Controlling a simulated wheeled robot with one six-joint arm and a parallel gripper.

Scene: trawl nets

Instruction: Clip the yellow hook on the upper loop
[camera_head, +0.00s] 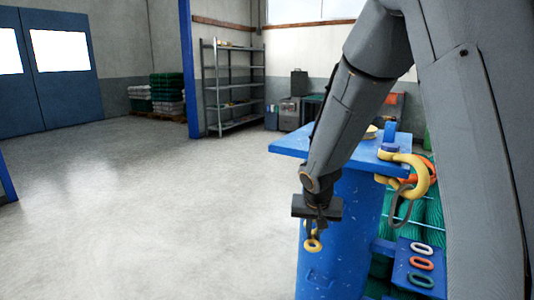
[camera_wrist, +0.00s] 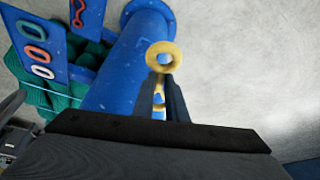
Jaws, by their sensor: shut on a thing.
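A small yellow hook (camera_head: 313,244) with a round eye hangs below my gripper (camera_head: 316,226), in front of the blue post. In the wrist view, its ring (camera_wrist: 163,56) sticks out past the tips of my gripper (camera_wrist: 163,84), and more yellow shows between the two dark fingers. My gripper is shut on it. A panel right of the post carries a white loop (camera_head: 422,248), an orange loop (camera_head: 420,263) and a green loop (camera_head: 419,280); white is uppermost in the head view. My gripper is left of these loops and apart from them.
A blue post (camera_head: 340,230) carries a blue top plate (camera_head: 290,143). A large yellow curved hook (camera_head: 421,182) at the plate's right side has a grey link (camera_head: 396,207) hanging by it. Green netting (camera_head: 432,213) lies behind the loops. Open floor (camera_head: 130,210) is at left.

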